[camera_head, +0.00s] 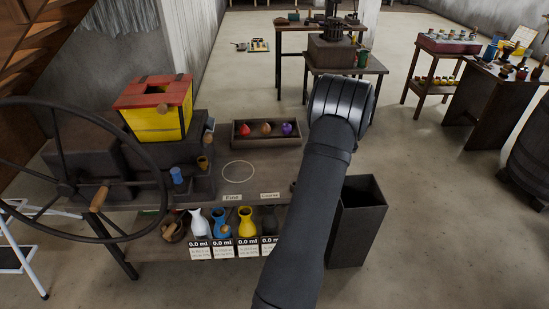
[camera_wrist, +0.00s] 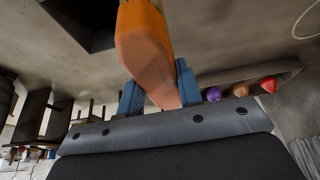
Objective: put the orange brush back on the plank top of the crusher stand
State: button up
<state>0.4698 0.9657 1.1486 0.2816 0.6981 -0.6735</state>
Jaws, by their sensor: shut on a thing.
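The orange brush (camera_wrist: 146,50) is between the blue fingers of my gripper (camera_wrist: 160,88) in the wrist view. The gripper is shut on it, and the brush reaches from the fingers to the top edge of that view. In the head view my black arm hides the brush and the fingertips. My wrist there is above the right end of the bench (camera_head: 230,192), whose grey-brown top carries a white ring outline. A dark handwheel (camera_head: 62,170) and a yellow box with a red top (camera_head: 160,118) are at its left. I cannot tell for sure which top is the crusher stand's.
A tray (camera_head: 240,143) with red, orange and purple pieces lies at the bench's back. A tall open dark bin (camera_head: 372,215) stands right of my arm. Several flasks (camera_head: 247,224) sit on the lower shelf. A small table with a machine (camera_head: 331,50) stands behind.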

jog(key=w+a+f, duration=0.1)
jog(key=w+f, duration=0.1)
jog(key=w+a+f, duration=0.3)
jog(key=f, duration=0.1)
jog(key=shift+w+a+f, duration=0.2)
jog(key=shift+w+f, duration=0.05)
jog(key=shift+w, duration=0.15)
jog(key=shift+f, duration=1.95)
jog(key=shift+f, duration=0.15)
jog(key=o, duration=0.9)
jog(key=shift+o, duration=0.2)
